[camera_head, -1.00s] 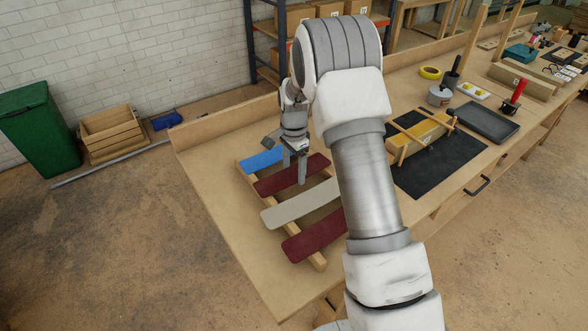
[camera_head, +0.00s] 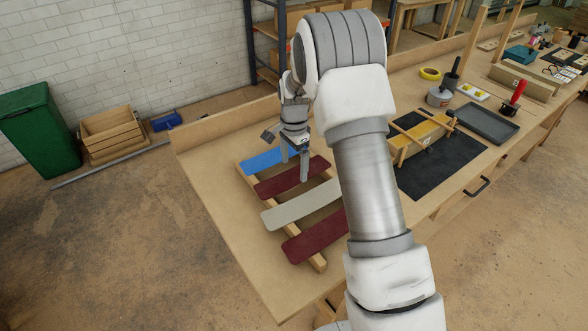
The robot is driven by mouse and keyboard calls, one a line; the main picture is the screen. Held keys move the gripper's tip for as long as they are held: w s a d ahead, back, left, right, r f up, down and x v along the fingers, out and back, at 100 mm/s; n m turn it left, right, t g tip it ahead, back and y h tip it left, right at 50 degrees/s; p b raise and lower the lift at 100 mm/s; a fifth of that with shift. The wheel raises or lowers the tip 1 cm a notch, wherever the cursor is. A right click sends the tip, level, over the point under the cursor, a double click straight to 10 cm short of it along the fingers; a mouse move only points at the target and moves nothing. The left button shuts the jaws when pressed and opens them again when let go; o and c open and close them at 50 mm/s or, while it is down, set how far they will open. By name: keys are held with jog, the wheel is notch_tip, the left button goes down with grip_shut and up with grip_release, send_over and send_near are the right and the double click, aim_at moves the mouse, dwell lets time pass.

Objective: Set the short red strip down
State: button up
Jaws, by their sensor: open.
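Two dark red strips lie on a wooden rack on the bench. The far red strip (camera_head: 275,185) lies between a blue strip and a grey-white strip. The near red strip (camera_head: 312,238) is at the rack's front, its right end hidden behind my arm. I cannot tell from their lengths which is the short one. My gripper (camera_head: 294,170) is open, its fingers pointing down over the far red strip and partly covering it. Nothing shows held between the fingers. The exact gap between fingertips and strip is unclear.
The blue strip (camera_head: 262,161) and grey-white strip (camera_head: 285,211) share the rack (camera_head: 318,263). A black mat (camera_head: 433,180) with a wooden form (camera_head: 420,138) is to the right, beside a dark tray (camera_head: 487,122). The bench's left part is bare.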

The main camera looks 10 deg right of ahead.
aim_at(294, 176)
jog(key=s+r+n+t, duration=0.1)
jog(key=s+r+n, duration=0.3)
jog(key=r, duration=1.4)
jog(key=s+r+n+t, duration=0.2)
jog(key=s+r, duration=0.5)
jog(key=s, duration=0.3)
jog(key=s+n+t, duration=0.2)
jog(key=s+n, duration=0.5)
jog(key=s, duration=1.1)
jog(key=shift+s+r+n+t+p, duration=0.2)
jog(key=shift+n+t+p, duration=0.1)
jog(key=shift+p, duration=0.05)
notch_tip(294, 176, up, 2)
jog(key=shift+r+p, duration=0.15)
jog(key=shift+p, duration=1)
